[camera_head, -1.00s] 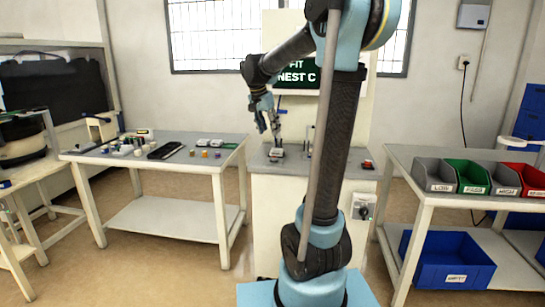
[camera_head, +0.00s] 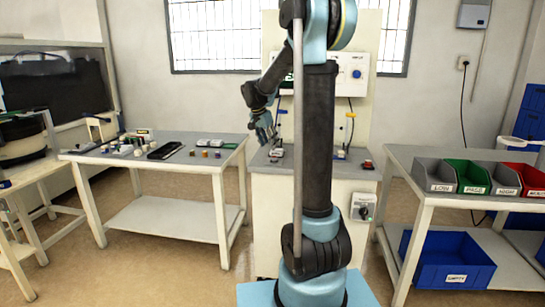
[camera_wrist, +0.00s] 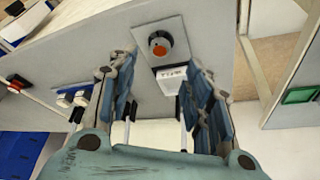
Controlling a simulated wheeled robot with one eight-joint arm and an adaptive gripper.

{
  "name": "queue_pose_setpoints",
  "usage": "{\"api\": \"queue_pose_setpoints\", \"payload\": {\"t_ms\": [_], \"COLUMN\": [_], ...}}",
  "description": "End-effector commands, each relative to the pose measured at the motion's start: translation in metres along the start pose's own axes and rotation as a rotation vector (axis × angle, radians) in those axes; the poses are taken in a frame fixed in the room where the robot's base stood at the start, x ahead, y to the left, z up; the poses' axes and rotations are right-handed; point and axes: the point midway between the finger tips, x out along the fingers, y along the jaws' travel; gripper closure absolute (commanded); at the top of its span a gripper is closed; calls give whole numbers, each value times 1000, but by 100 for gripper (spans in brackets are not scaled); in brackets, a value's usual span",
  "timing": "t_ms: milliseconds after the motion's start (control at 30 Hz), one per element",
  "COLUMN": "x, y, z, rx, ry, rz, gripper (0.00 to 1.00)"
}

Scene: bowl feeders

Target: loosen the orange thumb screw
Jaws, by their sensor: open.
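An orange round piece (camera_wrist: 158,47), which looks like the thumb screw, sits in a dark ring on a grey plate (camera_wrist: 143,62) in the wrist view. A small white labelled block (camera_wrist: 171,79) is beside it. My gripper (camera_wrist: 155,85) is open, its blue-grey fingers on either side with nothing between them. The orange piece shows above the gap between the fingertips. In the head view my gripper (camera_head: 266,136) hangs over the left part of the pale cabinet (camera_head: 290,200); the screw is too small to make out there.
A red button (camera_head: 367,164) sits on the cabinet's right side. A grey table with small parts (camera_head: 200,140) stands left. A right-hand table (camera_head: 400,160) holds labelled bins, with a blue bin (camera_head: 447,262) below.

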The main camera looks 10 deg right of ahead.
Motion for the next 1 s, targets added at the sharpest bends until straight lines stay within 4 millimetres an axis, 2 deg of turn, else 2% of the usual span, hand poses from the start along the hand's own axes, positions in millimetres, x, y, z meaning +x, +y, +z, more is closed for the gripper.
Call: {"api": "queue_pose_setpoints", "payload": {"t_ms": [200,400,600,867,933,1000], "x": [39,64,74,75,75,75], "y": [0,0,0,0,0,0], "z": [0,0,0,0,0,0], "rx": [2,1,0,0,0,0], "ry": [0,0,0,0,0,0], "rz": [0,0,-1,-1,-1,0], "gripper": [54,54,54,54,65,81]}}
